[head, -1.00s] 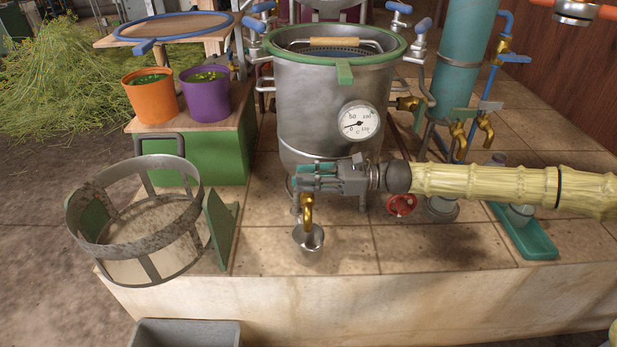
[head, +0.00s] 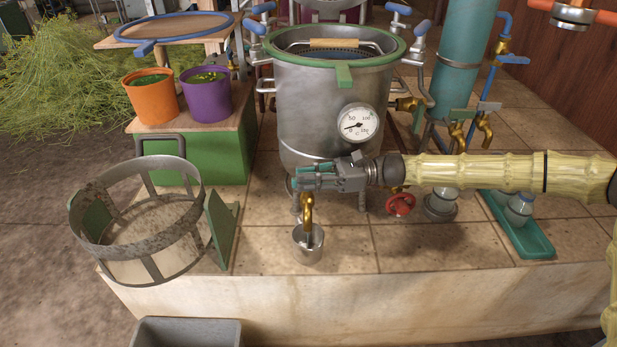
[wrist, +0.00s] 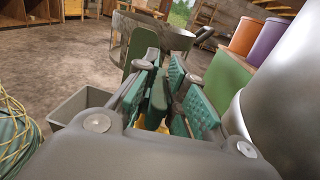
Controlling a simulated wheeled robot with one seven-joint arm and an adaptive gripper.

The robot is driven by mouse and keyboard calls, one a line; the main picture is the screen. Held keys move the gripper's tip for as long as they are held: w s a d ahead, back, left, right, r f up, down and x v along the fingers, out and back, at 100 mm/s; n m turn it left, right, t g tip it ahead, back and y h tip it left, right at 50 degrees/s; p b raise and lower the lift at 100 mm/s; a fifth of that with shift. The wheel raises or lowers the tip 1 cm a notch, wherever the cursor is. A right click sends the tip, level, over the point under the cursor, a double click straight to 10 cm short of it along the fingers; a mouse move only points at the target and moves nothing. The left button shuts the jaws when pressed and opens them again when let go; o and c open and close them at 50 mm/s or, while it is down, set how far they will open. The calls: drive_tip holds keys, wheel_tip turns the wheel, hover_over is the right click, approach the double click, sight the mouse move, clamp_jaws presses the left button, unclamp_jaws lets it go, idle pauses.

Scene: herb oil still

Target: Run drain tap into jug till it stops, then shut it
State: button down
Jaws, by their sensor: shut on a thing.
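The brass drain tap (head: 307,207) sticks out low at the front of the steel still pot (head: 335,110). A small metal jug (head: 308,250) stands upright on the tiles under its spout. A thin streak shows between spout and jug; it looks like running liquid, but is too small to be sure. My gripper (head: 305,178) is just above the tap, reaching in from the right. In the wrist view, its teal pads (wrist: 172,100) are shut on the dark green tap handle (wrist: 157,102), with brass showing below. The jug's fill level cannot be read.
A red valve wheel (head: 400,204) sits below my arm. A teal tray (head: 525,238) with a glass vessel (head: 518,209) lies right. The tiles' front edge is close to the jug.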

drive_tip(key=c, duration=1.5)
unclamp_jaws()
drive_tip(key=shift+d, duration=0.1)
drive_tip(key=d, duration=0.4)
drive_tip(key=w+d, duration=0.1)
drive_tip(key=d, duration=0.6)
drive_tip(key=shift+w+d, duration=0.3)
drive_tip(key=shift+d, duration=0.1)
